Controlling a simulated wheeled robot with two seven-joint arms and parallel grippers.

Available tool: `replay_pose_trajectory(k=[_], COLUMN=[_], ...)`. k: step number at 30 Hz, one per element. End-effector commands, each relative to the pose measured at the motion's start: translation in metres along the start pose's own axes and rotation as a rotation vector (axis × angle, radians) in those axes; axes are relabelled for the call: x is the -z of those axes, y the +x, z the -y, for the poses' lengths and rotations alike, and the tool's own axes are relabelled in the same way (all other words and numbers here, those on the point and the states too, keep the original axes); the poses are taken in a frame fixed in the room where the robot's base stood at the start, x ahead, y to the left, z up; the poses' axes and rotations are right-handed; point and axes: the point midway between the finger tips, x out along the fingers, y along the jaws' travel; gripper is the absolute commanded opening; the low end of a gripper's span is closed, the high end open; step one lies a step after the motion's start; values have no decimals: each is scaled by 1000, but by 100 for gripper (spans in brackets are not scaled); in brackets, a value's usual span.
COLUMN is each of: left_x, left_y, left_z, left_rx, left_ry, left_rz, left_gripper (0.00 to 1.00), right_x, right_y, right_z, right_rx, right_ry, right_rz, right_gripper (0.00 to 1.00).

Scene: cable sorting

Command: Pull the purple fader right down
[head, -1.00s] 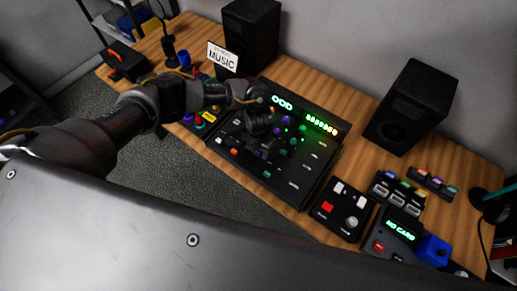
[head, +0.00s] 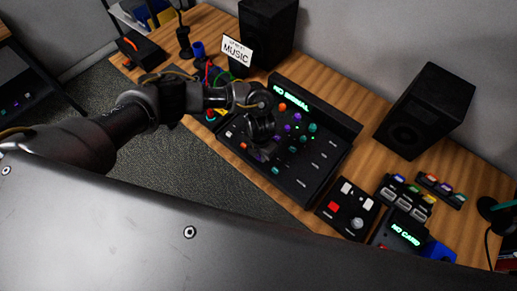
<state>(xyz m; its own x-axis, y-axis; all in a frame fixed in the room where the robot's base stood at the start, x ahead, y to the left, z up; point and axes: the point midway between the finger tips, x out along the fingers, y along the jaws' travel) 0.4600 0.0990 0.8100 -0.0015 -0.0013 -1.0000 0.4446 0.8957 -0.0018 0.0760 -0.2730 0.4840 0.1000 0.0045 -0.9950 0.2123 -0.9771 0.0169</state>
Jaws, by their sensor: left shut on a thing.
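The black mixer (head: 308,178) lies on the desk in the middle of the head view, with a row of fader caps along its near side. A white cap (head: 228,133), a red-orange cap (head: 243,145) and a green cap (head: 275,170) show. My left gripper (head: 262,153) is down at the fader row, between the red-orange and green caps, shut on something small. The purple fader cap itself is hidden by the gripper. Purple knobs (head: 287,128) show just behind it. The mixer's display (head: 291,95) reads "NO SIGNAL". My right gripper is not in view.
Two black speakers (head: 424,110) stand at the back of the wooden desk. A "MUSIC" sign (head: 237,50) stands behind the mixer on the left. A small button box (head: 346,208) and a "NO CARD" reader (head: 403,232) lie to the right. Cables lie left of the mixer.

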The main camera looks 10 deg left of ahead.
Motion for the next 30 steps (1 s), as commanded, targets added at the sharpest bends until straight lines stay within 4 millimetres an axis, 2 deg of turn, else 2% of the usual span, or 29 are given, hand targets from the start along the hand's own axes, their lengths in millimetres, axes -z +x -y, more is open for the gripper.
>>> replay_pose_trajectory(k=[3, 4, 8, 16, 20, 23, 30], left_x=[0, 0, 0, 0, -1, -2, -2], left_y=[0, 0, 0, 0, -8, -23, -74], left_z=[-1, -1, -2, -1, -1, -1, -2], left_rx=[-3, -3, -2, -1, 1, 0, -3], left_ry=[0, 0, -1, -2, -1, 1, 2], left_rz=[0, 0, 1, 1, 4, 5, 8], left_gripper=[2, 26, 43, 44, 44, 44, 44], right_x=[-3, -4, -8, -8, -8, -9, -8], right_y=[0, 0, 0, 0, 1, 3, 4], right_z=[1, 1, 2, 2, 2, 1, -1], right_rx=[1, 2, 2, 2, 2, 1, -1], right_ry=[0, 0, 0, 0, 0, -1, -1], right_rz=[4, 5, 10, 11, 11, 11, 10], right_gripper=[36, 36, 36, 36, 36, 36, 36])
